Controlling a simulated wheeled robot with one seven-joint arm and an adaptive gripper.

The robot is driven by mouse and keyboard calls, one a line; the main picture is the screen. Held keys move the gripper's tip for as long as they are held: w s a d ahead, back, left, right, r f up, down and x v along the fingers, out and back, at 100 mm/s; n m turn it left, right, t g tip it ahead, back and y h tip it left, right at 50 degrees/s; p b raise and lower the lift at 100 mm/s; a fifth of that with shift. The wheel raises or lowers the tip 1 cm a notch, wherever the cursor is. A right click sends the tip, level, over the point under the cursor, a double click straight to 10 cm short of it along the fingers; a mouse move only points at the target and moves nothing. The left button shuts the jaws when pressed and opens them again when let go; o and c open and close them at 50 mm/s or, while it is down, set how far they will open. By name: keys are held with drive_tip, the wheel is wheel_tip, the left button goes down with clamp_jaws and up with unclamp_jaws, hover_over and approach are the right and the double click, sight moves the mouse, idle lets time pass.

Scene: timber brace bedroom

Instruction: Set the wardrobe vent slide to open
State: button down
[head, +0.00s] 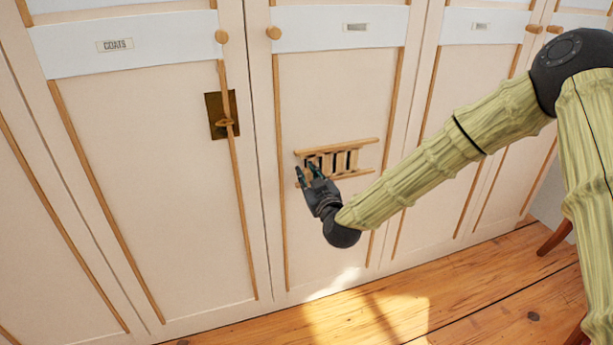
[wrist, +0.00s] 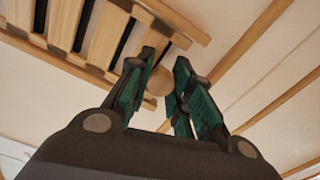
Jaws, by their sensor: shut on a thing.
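The wardrobe vent slide (head: 345,160) is a slatted wooden panel between two wooden rails on a cream door. Dark gaps show between its slats, and they also show in the wrist view, where the vent slide (wrist: 62,22) fills the upper left. A small round wooden knob (wrist: 158,82) sits at the slide's end. My gripper (head: 307,171) is at the left end of the vent and hides part of it. In the wrist view my gripper (wrist: 166,75) has its two fingers on either side of the knob, shut on it.
A brass latch plate (head: 222,115) is on the door to the left, under a COATS label (head: 115,45). Round door knobs (head: 273,33) stick out above. Thin wooden strips run down the doors. The wooden floor (head: 400,310) below is clear near the vent.

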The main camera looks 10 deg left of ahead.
drive_tip(key=d, duration=0.1)
drive_tip(key=w+d, duration=0.1)
drive_tip(key=d, duration=0.1)
drive_tip(key=shift+w+d, duration=0.25)
drive_tip(key=shift+w, duration=0.1)
drive_tip(key=c, duration=1.2)
unclamp_jaws()
drive_tip(key=shift+s, duration=0.15)
drive_tip(key=v, duration=1.1)
drive_tip(key=shift+s+d, duration=0.2)
drive_tip(key=shift+s, duration=0.15)
